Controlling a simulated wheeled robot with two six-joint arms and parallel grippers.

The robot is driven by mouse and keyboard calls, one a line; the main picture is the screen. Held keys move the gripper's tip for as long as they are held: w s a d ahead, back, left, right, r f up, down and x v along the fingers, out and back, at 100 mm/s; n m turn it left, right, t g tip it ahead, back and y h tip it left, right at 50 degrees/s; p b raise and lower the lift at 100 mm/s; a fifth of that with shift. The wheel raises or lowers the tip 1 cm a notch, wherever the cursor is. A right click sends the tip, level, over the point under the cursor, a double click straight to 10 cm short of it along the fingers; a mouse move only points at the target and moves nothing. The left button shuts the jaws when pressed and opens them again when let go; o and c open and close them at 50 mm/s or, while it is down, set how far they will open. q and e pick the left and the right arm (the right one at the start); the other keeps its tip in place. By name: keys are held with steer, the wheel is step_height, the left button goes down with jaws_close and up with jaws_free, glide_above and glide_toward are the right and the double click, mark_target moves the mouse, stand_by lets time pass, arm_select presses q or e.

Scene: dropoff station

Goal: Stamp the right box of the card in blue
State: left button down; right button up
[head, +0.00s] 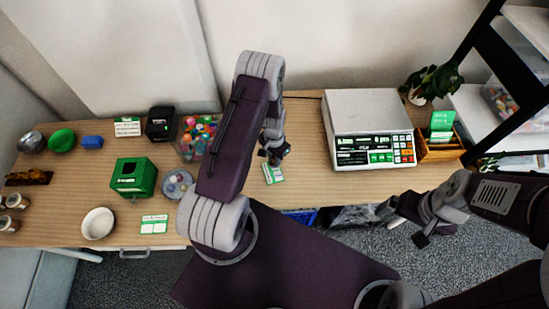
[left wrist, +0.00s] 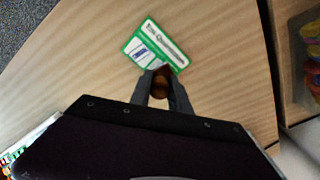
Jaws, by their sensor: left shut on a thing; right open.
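A small white card with a green border (head: 273,174) lies on the table below my left gripper. It also shows in the left wrist view (left wrist: 143,48), with dark print along one edge and a bluish patch in one part. My left gripper (head: 272,153) is shut on a brown, rounded wooden handle (left wrist: 161,86), which looks like a stamp's. The handle's lower end and part of the card are hidden by the fingers, so I cannot tell whether they touch. My right gripper (head: 408,222) is open and empty, in front of the table at the right.
A white scale (head: 365,112) stands right of the card. Bare table lies around the card.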

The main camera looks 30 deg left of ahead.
arm_select(q)
steer(key=shift+w, duration=0.1)
stand_by(0.3)
steer(key=shift+f+b, duration=0.5)
steer(key=shift+f, duration=0.1)
stand_by(1.4)
steer(key=shift+r, duration=0.1)
step_height(320, 180, up, 7)
steer(key=p, duration=0.5)
steer(key=shift+p, duration=0.3)
